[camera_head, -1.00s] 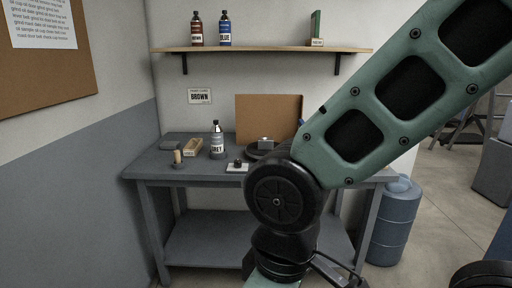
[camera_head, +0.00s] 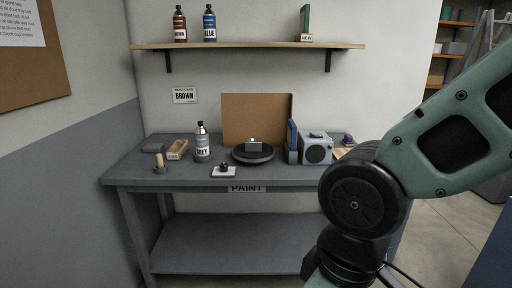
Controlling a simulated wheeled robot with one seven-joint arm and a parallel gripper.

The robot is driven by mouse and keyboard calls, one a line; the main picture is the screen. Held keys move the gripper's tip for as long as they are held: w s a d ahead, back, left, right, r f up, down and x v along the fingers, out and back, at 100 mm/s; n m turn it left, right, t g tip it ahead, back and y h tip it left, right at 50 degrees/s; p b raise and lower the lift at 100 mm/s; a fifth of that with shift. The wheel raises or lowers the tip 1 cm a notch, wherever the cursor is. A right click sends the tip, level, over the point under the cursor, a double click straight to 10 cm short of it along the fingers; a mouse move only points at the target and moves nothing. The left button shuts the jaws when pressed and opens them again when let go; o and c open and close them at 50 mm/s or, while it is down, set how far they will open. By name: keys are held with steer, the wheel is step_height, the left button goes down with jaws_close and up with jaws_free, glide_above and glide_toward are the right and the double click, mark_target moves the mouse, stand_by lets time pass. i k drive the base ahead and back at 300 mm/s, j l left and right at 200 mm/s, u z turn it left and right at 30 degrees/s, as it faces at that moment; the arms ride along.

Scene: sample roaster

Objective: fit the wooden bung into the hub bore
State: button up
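A small tan upright cylinder (camera_head: 159,159) stands in a dark round base at the left end of the grey bench; it is too small to tell whether it is the wooden bung. I cannot make out a hub bore. A dark round turntable (camera_head: 240,157) with a small grey block (camera_head: 254,145) on it sits mid-bench. My arm crosses the right side and bends down at a black joint. My gripper is below the picture and cannot be seen.
A shelf (camera_head: 250,46) hangs above. A shelving unit (camera_head: 460,45) stands at far right.

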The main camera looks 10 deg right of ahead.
mark_target(252, 144)
steer(key=i+j+z, duration=0.15)
steer(key=i+j, duration=0.85)
steer(key=i+j+z, duration=0.15)
steer(key=i+j, duration=0.85)
steer(key=j, duration=0.15)
